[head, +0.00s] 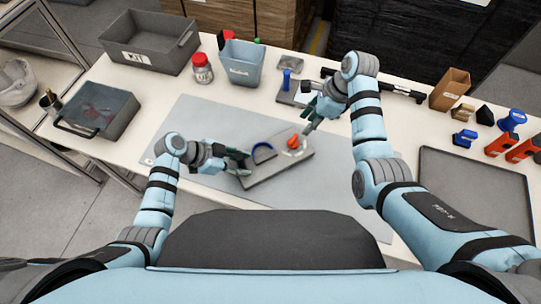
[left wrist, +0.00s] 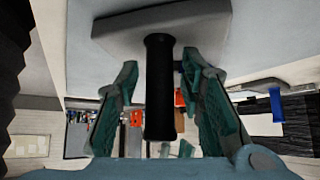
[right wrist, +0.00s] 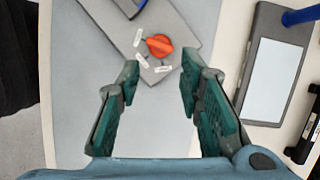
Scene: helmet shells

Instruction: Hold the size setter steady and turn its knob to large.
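The size setter (head: 280,168) is a grey board lying on the grey mat, with a blue curved piece (head: 263,149) and an orange knob (head: 294,142). In the right wrist view, several small white labels sit around the knob (right wrist: 159,44); their words are too small to read. A black handle (left wrist: 160,90) sticks out from the board in the left wrist view. My left gripper (head: 238,160) is open, its fingers on both sides of the handle with gaps visible. My right gripper (head: 308,127) is open and empty, close to the knob; its fingertips (right wrist: 160,78) appear short of it.
A dark tray (head: 480,190) lies at the right, with blue and orange parts (head: 512,120) behind it. A red-lidded jar (head: 202,70), a blue bin (head: 240,68) and grey bins (head: 150,45) stand at the back left. The mat (head: 200,120) is otherwise clear.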

